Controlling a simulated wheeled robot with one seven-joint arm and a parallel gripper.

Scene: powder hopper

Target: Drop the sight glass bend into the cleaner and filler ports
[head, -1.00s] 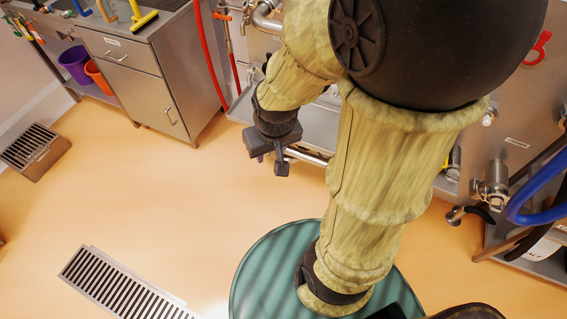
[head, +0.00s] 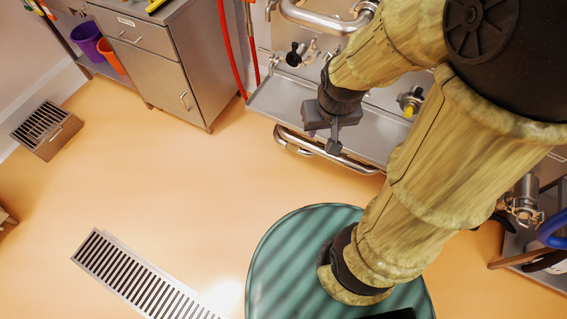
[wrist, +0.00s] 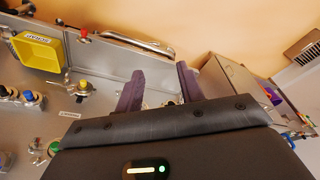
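A bent polished steel pipe (head: 325,18) shows on the steel machine at the top of the head view; I cannot tell whether it is the sight glass bend. Cleaner and filler ports are not clearly recognisable, and my arm hides part of the machine. My gripper (head: 324,140) is over the machine's front tray edge in the head view. In the wrist view my gripper (wrist: 160,88) has its two fingers spread apart with nothing seen between them.
A steel tray ledge (head: 285,107) with a rail (head: 300,147) below runs along the machine. A steel cabinet (head: 165,75) stands left. A yellow bin (wrist: 38,52) is on the machine panel. The orange floor (head: 180,190) is open around a drain grate (head: 135,275).

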